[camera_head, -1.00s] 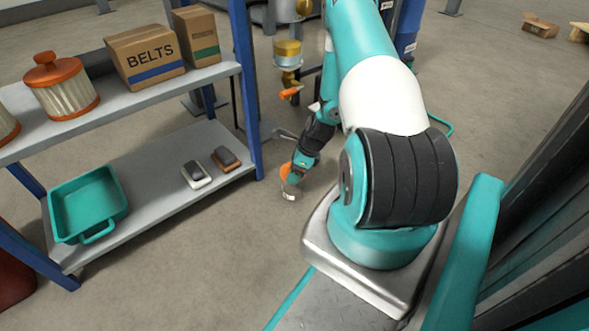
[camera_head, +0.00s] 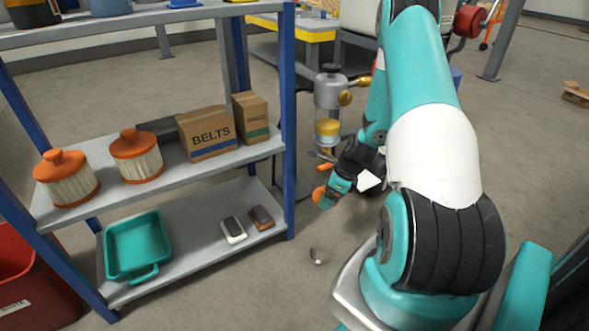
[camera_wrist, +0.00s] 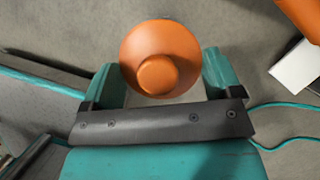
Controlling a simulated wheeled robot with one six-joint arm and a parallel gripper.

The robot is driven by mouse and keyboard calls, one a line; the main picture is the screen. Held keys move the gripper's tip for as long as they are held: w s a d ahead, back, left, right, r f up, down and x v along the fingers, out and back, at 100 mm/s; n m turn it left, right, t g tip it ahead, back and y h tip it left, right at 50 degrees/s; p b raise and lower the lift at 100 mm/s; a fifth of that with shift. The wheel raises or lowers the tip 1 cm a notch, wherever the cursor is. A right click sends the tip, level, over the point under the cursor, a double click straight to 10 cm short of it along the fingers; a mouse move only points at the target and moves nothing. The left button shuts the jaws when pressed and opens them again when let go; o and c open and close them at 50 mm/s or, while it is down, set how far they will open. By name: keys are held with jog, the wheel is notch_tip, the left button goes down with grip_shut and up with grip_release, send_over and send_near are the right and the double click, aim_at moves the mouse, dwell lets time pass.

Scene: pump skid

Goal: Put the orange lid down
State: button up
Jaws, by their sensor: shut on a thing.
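The orange lid (camera_wrist: 160,57) is round with a raised knob, and it sits between the two fingers of my gripper (camera_wrist: 163,78) in the wrist view. My gripper is shut on it. In the head view my gripper (camera_head: 328,195) hangs in the air to the right of the shelf rack, with a bit of orange showing at its tip. Most of the lid is hidden there by the fingers.
The rack's lower shelf (camera_head: 195,250) holds a teal tray (camera_head: 138,247) and two small devices. Above are two orange-capped filters (camera_head: 137,157) and BELTS boxes (camera_head: 207,133). A small silvery thing (camera_head: 317,256) lies on the floor. A pump unit (camera_head: 328,100) stands behind my gripper.

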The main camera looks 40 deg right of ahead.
jog(key=shift+r, duration=0.25)
jog(key=shift+w+a+r+n, duration=0.2)
jog(key=shift+w+a+n, duration=0.1)
jog(key=shift+n, duration=0.1)
jog(key=w+a+r+n+g+h+p, duration=0.1)
jog(key=w+a+r+n+g+p, duration=0.25)
jog(key=a+r+n, duration=0.8)
jog(key=w+a+r+n+g+h+p, duration=0.15)
jog(key=a+r+n+g+p, duration=0.45)
jog(key=a+n, duration=0.95)
jog(key=s+d+r+n+p, duration=0.1)
jog(key=r+p, duration=1.3)
jog(key=p, duration=0.4)
jog(key=s+d+r+n+p, duration=0.1)
jog(key=d+r+p, duration=0.1)
jog(key=r+p, duration=1.3)
jog(key=t+p, duration=0.1)
jog(key=p, duration=0.2)
jog(key=shift+d+r+n, duration=0.2)
jog(key=shift+n, duration=0.1)
jog(key=shift+s+d, duration=0.1)
